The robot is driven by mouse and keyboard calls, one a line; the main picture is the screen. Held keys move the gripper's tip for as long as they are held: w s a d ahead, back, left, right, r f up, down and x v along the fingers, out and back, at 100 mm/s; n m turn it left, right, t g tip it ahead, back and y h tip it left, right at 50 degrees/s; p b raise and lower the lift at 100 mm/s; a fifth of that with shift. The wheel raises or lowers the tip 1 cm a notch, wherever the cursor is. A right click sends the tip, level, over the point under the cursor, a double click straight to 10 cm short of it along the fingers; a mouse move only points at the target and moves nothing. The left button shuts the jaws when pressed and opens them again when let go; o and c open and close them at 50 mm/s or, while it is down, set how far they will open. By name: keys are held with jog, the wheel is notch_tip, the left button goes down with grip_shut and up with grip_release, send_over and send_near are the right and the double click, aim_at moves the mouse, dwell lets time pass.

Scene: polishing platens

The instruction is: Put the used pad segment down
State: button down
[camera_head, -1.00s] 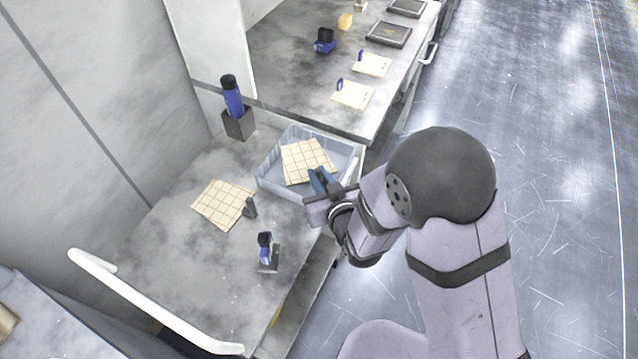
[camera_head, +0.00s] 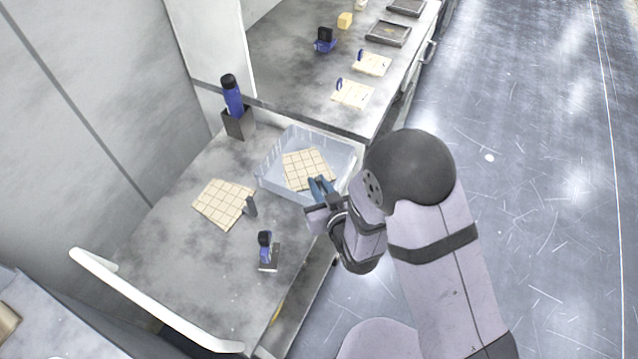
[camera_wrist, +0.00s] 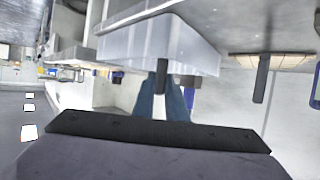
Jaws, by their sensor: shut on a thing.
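A beige pad segment (camera_head: 305,166) with a square grid is in the clear plastic bin (camera_head: 268,178); I cannot tell whether it rests on the bin's floor. My gripper (camera_head: 321,185) is at the bin's front right side, its blue fingers shut on this segment's dark tab. In the wrist view, which looks upside down, the fingers (camera_wrist: 164,98) close around the tab (camera_wrist: 161,73) beside the bin wall (camera_wrist: 150,42). The segment's sheet is hidden there. A second gridded segment (camera_head: 222,203) lies on the cart top left of the bin, its dark tab upright.
A blue-handled tool (camera_head: 265,248) stands on the cart (camera_head: 185,262) in front. A blue bottle (camera_head: 232,95) stands in a dark holder behind. The bench (camera_head: 285,70) beyond carries two more segments and dark trays. Clear cart surface lies at front left.

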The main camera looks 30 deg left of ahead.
jog(key=shift+f, duration=0.15)
jog(key=c, duration=1.8)
grip_release()
jog(key=shift+o, duration=0.2)
jog(key=shift+r, duration=0.3)
jog(key=shift+s+d, duration=0.25)
jog(key=shift+s, duration=0.05)
jog(key=shift+b+v, duration=0.65)
jog(key=shift+v, duration=1.7)
